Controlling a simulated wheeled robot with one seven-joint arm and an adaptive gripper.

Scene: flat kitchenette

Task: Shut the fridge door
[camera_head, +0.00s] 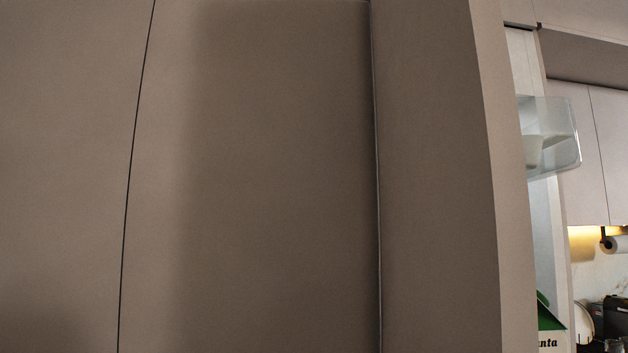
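The fridge door (435,180) appears to be the tall brown panel right of centre, standing open. Its thick lighter side edge (505,180) shows to the right of its outer face. A clear bin (550,135) sticks out to the right past that edge, on the inner side of the door, and a pale item inside it is blurred. The fridge interior is hidden behind the door. My gripper is not in view.
Flat brown panels (270,180) fill the left and middle, with a thin dark seam between them. At far right are wall cabinets (585,150), a paper roll (615,244), a dark appliance (610,318) and a green and white carton (549,335).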

